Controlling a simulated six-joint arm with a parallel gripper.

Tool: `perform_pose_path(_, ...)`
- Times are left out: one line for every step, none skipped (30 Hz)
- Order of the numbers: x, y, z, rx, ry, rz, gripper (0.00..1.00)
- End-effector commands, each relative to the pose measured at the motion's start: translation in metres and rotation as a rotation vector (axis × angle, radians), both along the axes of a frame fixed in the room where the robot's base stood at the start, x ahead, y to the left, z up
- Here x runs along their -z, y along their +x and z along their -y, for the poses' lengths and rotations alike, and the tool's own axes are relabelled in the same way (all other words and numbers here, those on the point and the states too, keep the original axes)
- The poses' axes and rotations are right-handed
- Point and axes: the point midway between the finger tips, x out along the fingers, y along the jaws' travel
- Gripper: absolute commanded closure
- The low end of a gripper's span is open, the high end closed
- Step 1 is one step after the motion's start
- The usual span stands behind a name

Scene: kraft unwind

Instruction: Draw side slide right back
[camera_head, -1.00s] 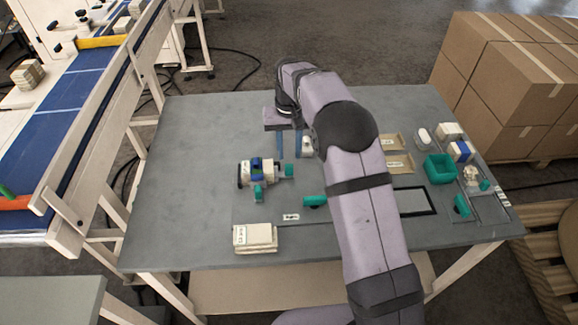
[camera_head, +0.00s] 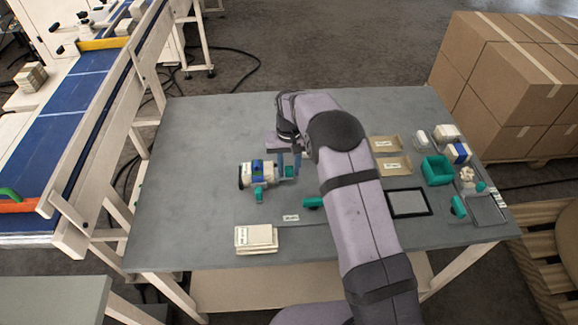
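A small cream, blue and dark device (camera_head: 258,174) sits on the grey table, left of my arm. A teal knob (camera_head: 259,196) sticks out at its front, and another teal piece (camera_head: 289,172) sits at its right side. The task's side slide may be this right-hand piece; I cannot tell for sure. My gripper (camera_head: 289,168) points down at the right side of the device. Its two blue-grey fingers stand apart, one on each side of the right-hand teal piece. Whether they touch it is too small to tell.
A stack of cream blocks (camera_head: 256,240) lies at the front. A teal part (camera_head: 313,202) lies beside my arm. At right are a teal bin (camera_head: 437,170), cardboard trays (camera_head: 393,165) and a black-framed panel (camera_head: 408,203). The table's left side is clear.

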Motion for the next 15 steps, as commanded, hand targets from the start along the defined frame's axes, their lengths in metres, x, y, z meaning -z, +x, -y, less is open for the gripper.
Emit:
perform_pose_path(0.0005, 0.0, 0.0, 0.0, 0.0, 0.0, 0.72)
perform_pose_path(0.0006, 0.0, 0.0, 0.0, 0.0, 0.0, 0.72)
perform_pose_path(0.0006, 0.0001, 0.0, 0.0, 0.0, 0.0, 0.72)
perform_pose_path(0.0006, 0.0001, 0.0, 0.0, 0.0, 0.0, 0.72)
perform_pose_path(0.0006, 0.0001, 0.0, 0.0, 0.0, 0.0, 0.72)
perform_pose_path(0.0005, 0.0001, 0.0, 0.0, 0.0, 0.0, 0.72)
perform_pose_path(0.0005, 0.0001, 0.0, 0.0, 0.0, 0.001, 0.77)
perform_pose_path(0.0004, 0.0001, 0.0, 0.0, 0.0, 0.001, 0.84)
perform_pose_path(0.0003, 0.0002, 0.0, 0.0, 0.0, 0.001, 0.93)
perform_pose_path(0.0003, 0.0002, 0.0, 0.0, 0.0, 0.001, 1.0)
perform_pose_path(0.0002, 0.0002, 0.0, 0.0, 0.0, 0.001, 1.0)
perform_pose_path(0.0002, 0.0002, 0.0, 0.0, 0.0, 0.001, 1.0)
perform_pose_path(0.0001, 0.0002, 0.0, 0.0, 0.0, 0.001, 1.0)
perform_pose_path(0.0001, 0.0003, 0.0003, 0.0, 0.0, 0.001, 1.0)
perform_pose_path(0.0002, 0.0004, 0.0019, 0.001, 0.0, 0.001, 1.0)
